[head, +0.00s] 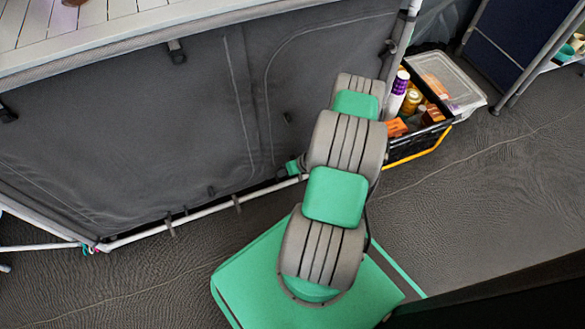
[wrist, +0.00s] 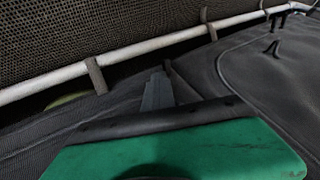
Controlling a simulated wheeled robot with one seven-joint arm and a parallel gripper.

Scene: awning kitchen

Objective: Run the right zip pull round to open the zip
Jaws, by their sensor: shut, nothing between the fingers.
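The dark grey kitchen front (head: 150,120) has a pale curved zip or seam line (head: 267,95) on its right part and another line left of it. A small dark tab (head: 288,117) hangs on the right part. I cannot tell whether it is the right zip pull. My gripper (head: 292,167) is low in front of the fabric, near the bottom rail. In the wrist view my gripper's grey fingers (wrist: 158,92) are shut and empty. A small dark tab (wrist: 168,68) stands close by their tips; contact is unclear. Another dark tab (wrist: 272,48) lies on the fabric farther right.
A white rail (head: 205,213) with straps runs along the bottom of the unit. A black crate (head: 415,143) with bottles and boxes stands at the right, beside a clear lid (head: 450,82). The slatted top (head: 120,20) is above.

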